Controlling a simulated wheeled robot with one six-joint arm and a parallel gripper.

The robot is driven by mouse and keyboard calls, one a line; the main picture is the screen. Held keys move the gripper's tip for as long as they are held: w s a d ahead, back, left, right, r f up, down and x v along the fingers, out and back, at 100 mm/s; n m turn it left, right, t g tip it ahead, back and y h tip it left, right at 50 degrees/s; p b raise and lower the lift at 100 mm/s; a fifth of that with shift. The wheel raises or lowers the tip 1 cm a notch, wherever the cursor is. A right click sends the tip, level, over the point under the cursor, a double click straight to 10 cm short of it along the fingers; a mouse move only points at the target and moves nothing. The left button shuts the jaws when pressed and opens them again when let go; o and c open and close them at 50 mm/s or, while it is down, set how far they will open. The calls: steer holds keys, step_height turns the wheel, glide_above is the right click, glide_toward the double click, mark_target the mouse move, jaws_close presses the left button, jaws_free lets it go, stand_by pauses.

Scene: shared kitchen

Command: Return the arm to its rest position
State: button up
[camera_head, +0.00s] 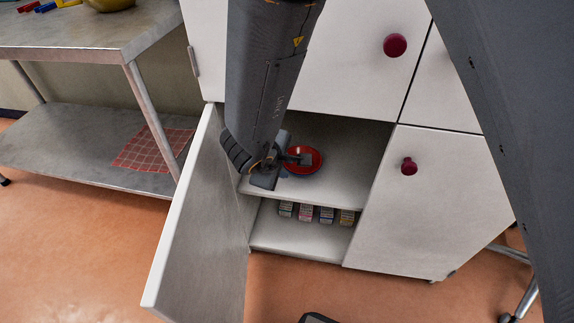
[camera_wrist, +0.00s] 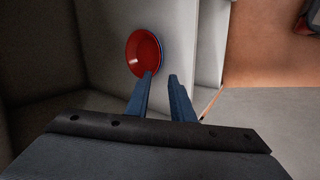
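My gripper (camera_wrist: 160,82) is open, its two blue-grey fingers apart with nothing between them. In the head view my gripper (camera_head: 292,160) reaches into an open lower cabinet (camera_head: 350,165), above its upper shelf. A round red bowl (camera_wrist: 144,53) with a blue edge showing on one side sits on that shelf, just beyond the fingertips. The left fingertip overlaps the bowl's near rim in the wrist view; I cannot tell whether they touch. In the head view the red bowl (camera_head: 314,157) is partly hidden by my gripper. My arm comes down from the top of the picture.
The cabinet door (camera_head: 195,235) stands open on the left, close to my arm. Several small boxes (camera_head: 306,212) stand on the lower shelf. A metal table (camera_head: 80,35) with a red checked cloth (camera_head: 155,149) on its lower shelf is at the left. Open floor (camera_head: 70,260) lies in front.

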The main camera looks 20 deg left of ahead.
steer(key=shift+w, duration=0.1)
stand_by(0.4)
steer(key=w+d+m+g+y+b, duration=0.1)
steer(key=d+m+g+y+b, duration=0.25)
steer(key=d+m, duration=0.5)
steer(key=s+d+r+m+g+h+p, duration=0.1)
steer(key=s+d+r+m+p, duration=0.2)
steer(key=d+r+p, duration=0.3)
steer(key=s+d+r+m+g+h+p, duration=0.1)
steer(key=s+d+r+m+p, duration=0.2)
steer(key=d+r, duration=0.9)
steer(key=s+d+r+m+g+h+p, duration=0.1)
steer(key=s+d+r+m+p, duration=0.3)
steer(key=d, duration=1.1)
step_height(320, 180, up, 6)
steer(key=s+p, duration=0.3)
steer(key=p, duration=0.4)
steer(key=shift+d+g+h, duration=0.3)
steer(key=shift+g+h, duration=0.05)
steer(key=shift+w, duration=0.1)
